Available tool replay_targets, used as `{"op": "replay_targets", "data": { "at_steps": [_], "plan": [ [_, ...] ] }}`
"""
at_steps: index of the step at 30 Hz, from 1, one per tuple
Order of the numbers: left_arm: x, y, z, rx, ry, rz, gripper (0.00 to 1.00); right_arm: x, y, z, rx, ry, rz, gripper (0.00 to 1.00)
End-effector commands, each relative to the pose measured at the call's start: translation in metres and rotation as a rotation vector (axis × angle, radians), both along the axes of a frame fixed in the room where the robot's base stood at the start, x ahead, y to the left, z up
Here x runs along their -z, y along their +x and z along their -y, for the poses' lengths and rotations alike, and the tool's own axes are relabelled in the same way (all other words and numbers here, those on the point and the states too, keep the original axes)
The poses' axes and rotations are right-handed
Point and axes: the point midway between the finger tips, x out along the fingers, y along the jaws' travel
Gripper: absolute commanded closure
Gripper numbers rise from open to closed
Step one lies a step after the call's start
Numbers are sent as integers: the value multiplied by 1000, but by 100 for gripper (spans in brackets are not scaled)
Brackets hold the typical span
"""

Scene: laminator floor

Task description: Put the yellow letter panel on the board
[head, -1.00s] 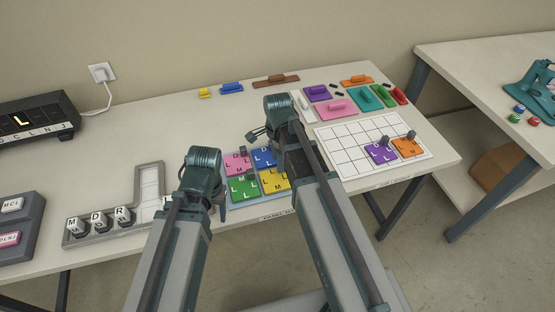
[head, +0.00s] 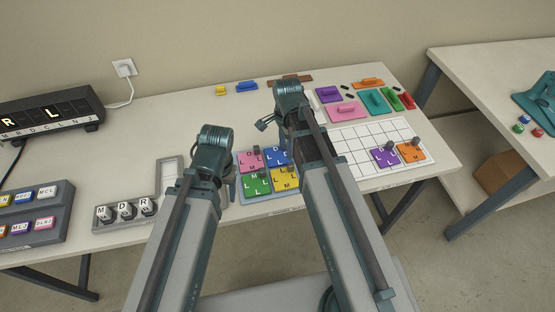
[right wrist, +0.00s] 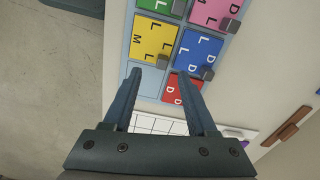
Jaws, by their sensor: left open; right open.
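The yellow letter panel (head: 284,177) lies in a light-blue tray (head: 243,201) beside pink, blue and green panels; my right arm covers part of this tray. It also shows in the right wrist view (right wrist: 152,38), with a dark grip block at one corner. The board (head: 350,137) is a white grid right of my right arm, carrying a purple and an orange panel. My right gripper (right wrist: 160,76) is open and empty, with its fingertips over the tray's end near a red panel. My left gripper (head: 229,184) is open beside the tray's left edge, its fingers mostly hidden.
A grey letter-block holder (head: 122,224) and a button box (head: 40,212) are at the left, with a lettered display (head: 50,115) behind. Coloured handled blocks (head: 347,110) line the table's back right. A second table (head: 500,75) stands right across a gap.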

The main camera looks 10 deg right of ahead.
Motion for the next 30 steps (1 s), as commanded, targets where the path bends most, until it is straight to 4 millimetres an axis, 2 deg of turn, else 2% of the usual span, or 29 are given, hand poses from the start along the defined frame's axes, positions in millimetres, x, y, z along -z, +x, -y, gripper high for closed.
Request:
{"op": "replay_targets", "data": {
  "at_steps": [1, 7, 12, 15, 21, 30],
  "plan": [
    [0, 0, 0, 0, 0, 0, 42, 0, -14, -12, -120, -5, -5, 42],
    [0, 0, 0, 0, 0, 0, 42, 0, -67, -54, -778, -31, -38, 42],
    [0, 0, 0, 0, 0, 0, 42, -1, -104, -77, -1277, -45, -75, 42],
    [0, 0, 0, 0, 0, 0, 42, -1, -120, -86, -1487, -48, -92, 42],
    [0, 0, 0, 0, 0, 0, 42, -1, -133, -92, -1690, -50, -112, 42],
    [0, 0, 0, 0, 0, 0, 42, -1, -133, -93, -1706, -49, -114, 42]
  ]
}}
